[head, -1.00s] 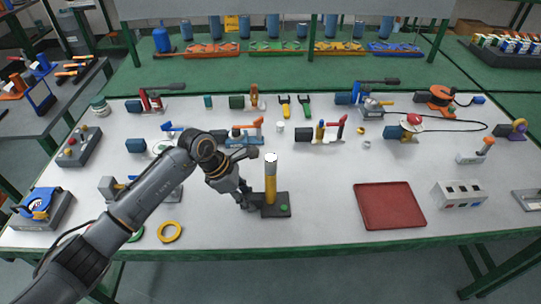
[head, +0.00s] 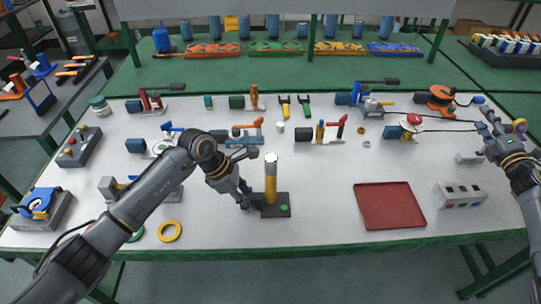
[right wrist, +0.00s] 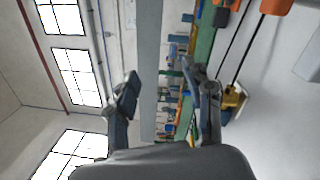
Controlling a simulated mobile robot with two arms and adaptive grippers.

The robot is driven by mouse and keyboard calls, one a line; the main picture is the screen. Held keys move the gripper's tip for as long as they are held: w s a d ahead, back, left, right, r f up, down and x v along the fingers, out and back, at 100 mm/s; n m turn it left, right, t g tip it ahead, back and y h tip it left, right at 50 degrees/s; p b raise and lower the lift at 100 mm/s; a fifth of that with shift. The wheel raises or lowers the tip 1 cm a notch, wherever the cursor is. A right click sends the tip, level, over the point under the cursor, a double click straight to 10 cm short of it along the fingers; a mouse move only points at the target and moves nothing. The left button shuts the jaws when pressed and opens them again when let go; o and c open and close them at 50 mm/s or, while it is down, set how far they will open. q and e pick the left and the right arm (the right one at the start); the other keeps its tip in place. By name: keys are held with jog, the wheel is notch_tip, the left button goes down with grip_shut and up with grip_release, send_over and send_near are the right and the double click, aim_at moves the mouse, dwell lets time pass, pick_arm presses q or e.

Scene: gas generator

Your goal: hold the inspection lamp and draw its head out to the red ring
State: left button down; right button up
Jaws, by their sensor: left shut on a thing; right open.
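The inspection lamp (head: 270,185) stands upright near the table's front middle, with a yellow body, a pale top and a dark base with a green spot. No red ring shows on it. My left gripper (head: 247,203) is shut on the lamp's dark base at its left side; the exact contact is small in the picture. My right gripper (head: 488,130) is open and empty above the table's right end, far from the lamp. Its two fingers also show apart in the right wrist view (right wrist: 160,90).
A red tray (head: 390,206) and a white switch box (head: 460,194) lie right of the lamp. A yellow ring (head: 170,232) lies front left. Several tools and fixtures stand behind the lamp. The table between lamp and tray is clear.

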jog(key=w+a+r+n+g+y, duration=0.1)
jog(key=w+a+r+n+y, duration=0.15)
jog(key=a, duration=0.45)
jog(key=w+a+r+n+y, duration=0.2)
jog(key=a+n+y, duration=0.15)
jog(key=a, duration=0.25)
jog(key=w+a+r+n+g+y, duration=0.1)
jog(key=w+a+r+n+y, duration=0.15)
jog(key=a, duration=0.45)
jog(key=a+r+n+g+y, duration=0.3)
jog(key=a+n+y, duration=0.2)
jog(key=a, duration=0.7)
jog(key=n+g+h, duration=1)
jog(key=n+g, duration=0.4)
jog(key=n, duration=0.5)
send_over(272, 158)
jog(key=d, duration=0.2)
notch_tip(272, 158, down, 2)
jog(key=shift+d+x, duration=0.15)
jog(key=shift+x, duration=2.1)
jog(key=shift+d+x, duration=0.15)
jog(key=shift+x, duration=2.1)
